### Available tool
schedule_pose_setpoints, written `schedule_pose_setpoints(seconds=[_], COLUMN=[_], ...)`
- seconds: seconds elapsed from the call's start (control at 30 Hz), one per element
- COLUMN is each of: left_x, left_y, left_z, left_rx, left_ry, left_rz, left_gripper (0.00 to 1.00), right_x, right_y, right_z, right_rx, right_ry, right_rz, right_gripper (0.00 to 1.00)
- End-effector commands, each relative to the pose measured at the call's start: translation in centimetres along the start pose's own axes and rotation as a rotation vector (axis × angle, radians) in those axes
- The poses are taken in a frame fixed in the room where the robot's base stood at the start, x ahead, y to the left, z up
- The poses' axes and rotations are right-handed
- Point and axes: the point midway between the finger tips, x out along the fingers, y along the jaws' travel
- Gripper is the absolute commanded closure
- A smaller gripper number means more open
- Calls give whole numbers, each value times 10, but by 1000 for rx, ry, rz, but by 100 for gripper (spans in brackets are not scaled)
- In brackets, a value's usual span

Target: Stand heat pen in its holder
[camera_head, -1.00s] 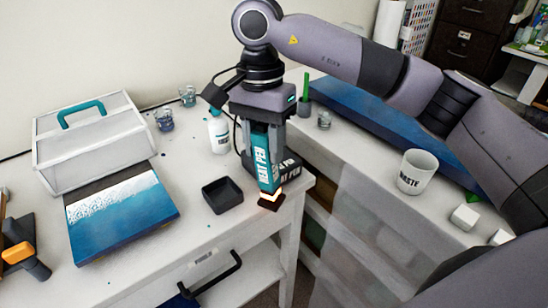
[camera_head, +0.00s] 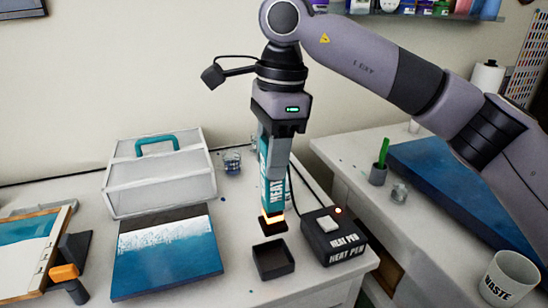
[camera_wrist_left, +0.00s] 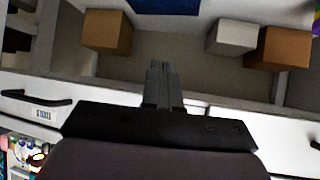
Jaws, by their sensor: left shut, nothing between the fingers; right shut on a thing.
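My right gripper (camera_head: 277,155) is shut on the heat pen (camera_head: 273,192), a teal tool with white lettering. The pen points down, nearly upright, and its tip glows orange above a dark nozzle end. The tip appears behind the small black square tray (camera_head: 273,272), left of the black heat pen base (camera_head: 342,254). Whether the base or the tray is the holder is not clear. My left gripper (camera_wrist_left: 163,85) is shut and empty in the left wrist view; it is outside the head view.
A seascape panel (camera_head: 165,258) lies left of the tray, with a white case (camera_head: 160,180) behind it. A glass cup (camera_head: 232,163) stands at the back. A waste cup (camera_head: 508,278) stands on the right counter. A dark cable runs behind the pen.

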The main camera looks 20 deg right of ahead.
Motion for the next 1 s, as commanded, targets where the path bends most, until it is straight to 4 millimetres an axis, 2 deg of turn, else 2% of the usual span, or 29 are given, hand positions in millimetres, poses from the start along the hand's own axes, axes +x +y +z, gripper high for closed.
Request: schedule_pose_setpoints(seconds=[1.0], left_x=[35], left_y=[0], left_z=[47], left_rx=[0], left_ry=[0], left_rz=[0], left_gripper=[100], right_x=[76], right_y=[0], right_z=[-9], right_rx=[-3], right_ry=[1], right_rz=[0], right_gripper=[91])
